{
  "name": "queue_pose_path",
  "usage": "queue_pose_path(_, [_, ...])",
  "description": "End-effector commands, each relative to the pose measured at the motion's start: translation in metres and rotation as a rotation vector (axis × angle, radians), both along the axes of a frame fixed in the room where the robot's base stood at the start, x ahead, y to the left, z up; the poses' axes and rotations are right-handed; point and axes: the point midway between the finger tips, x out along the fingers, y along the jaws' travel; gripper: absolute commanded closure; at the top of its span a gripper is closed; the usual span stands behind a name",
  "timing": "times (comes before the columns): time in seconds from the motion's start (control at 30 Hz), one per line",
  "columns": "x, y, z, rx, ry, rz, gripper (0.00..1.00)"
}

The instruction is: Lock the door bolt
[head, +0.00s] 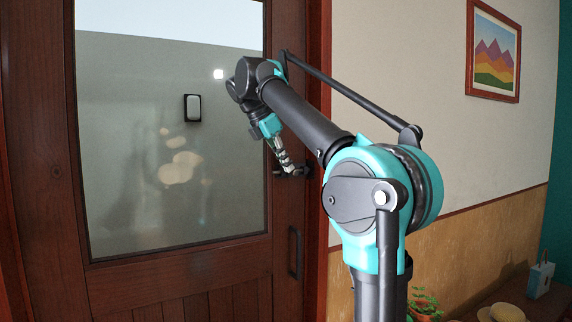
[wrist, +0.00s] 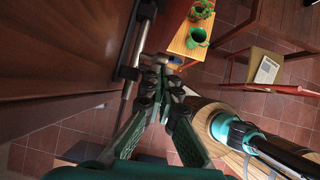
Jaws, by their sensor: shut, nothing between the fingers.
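The wooden door (head: 180,262) with a large glass pane fills the left of the head view. The small dark bolt (head: 303,172) sits at the door's right edge, above a dark vertical pull handle (head: 296,253). My gripper (head: 287,165) points down at the bolt and partly hides it. In the wrist view, my gripper's fingertips (wrist: 158,62) are together and empty. A silver metal piece (wrist: 128,73), likely part of the bolt, shows just left of the fingers. I cannot tell whether the fingers touch it, or how far the bolt is slid.
The door frame (head: 318,60) and plain wall stand right of the door. A wooden bench with a green pot (wrist: 195,37) is beyond the fingers in the wrist view. A chair (wrist: 265,72) stands on the tiled floor. A framed picture (head: 494,52) hangs on the wall.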

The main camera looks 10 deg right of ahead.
Motion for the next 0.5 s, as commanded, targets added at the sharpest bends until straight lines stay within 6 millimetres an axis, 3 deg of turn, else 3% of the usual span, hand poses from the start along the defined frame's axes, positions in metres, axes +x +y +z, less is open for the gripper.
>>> queue_pose_path(0.27, [0.001, -0.003, 0.0, 0.0, 0.0, -0.001, 1.0])
queue_pose_path(0.5, [0.01, -0.032, 0.0, 0.0, 0.0, -0.004, 1.0])
